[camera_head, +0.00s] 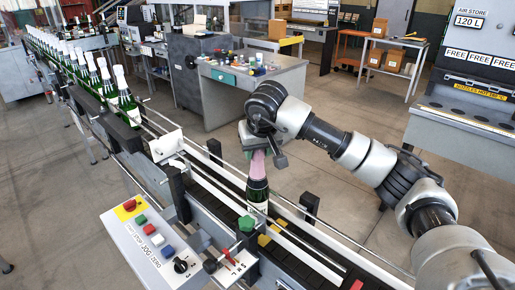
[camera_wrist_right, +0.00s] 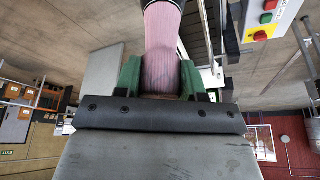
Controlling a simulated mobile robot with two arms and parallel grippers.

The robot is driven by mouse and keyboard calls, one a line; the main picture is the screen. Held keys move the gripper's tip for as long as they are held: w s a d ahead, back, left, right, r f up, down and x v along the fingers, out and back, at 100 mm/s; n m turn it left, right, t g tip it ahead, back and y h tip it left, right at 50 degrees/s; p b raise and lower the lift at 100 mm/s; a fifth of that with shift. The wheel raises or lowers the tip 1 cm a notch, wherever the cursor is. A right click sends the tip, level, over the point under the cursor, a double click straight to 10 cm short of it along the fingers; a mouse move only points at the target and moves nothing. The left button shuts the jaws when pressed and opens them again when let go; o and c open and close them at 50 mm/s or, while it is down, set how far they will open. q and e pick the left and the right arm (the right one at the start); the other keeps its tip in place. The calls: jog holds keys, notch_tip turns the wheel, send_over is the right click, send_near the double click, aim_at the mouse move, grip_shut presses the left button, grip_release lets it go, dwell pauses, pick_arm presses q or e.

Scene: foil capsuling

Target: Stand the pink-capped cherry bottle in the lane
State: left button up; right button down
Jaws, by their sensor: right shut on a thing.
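The pink-capped cherry bottle (camera_head: 258,190) is dark with a pale label and stands about upright at the lane (camera_head: 205,197), between its rails. I cannot tell whether its base touches the lane. My right gripper (camera_head: 256,150) is above it, shut on the pink cap. In the right wrist view the pink cap (camera_wrist_right: 162,50) sits between the green fingers of my right gripper (camera_wrist_right: 161,82), and the rest of the bottle is mostly out of view. My left gripper is not in view.
A row of white-capped bottles (camera_head: 108,85) fills the conveyor at the upper left. A control panel (camera_head: 153,240) with coloured buttons stands at the front left. A green knob (camera_head: 246,224) is close beside the bottle. A grey workbench (camera_head: 250,85) is behind.

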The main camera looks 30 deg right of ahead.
jog(key=shift+f, duration=0.2)
dwell(0.6)
jog(key=c, duration=0.6)
grip_release()
jog(key=shift+s+f, duration=0.1)
jog(key=shift+f, duration=0.1)
jog(key=shift+s+a+r+b, duration=0.1)
jog(key=shift+r+b, duration=0.4)
jog(key=b+v, duration=0.2)
jog(key=v, duration=0.8)
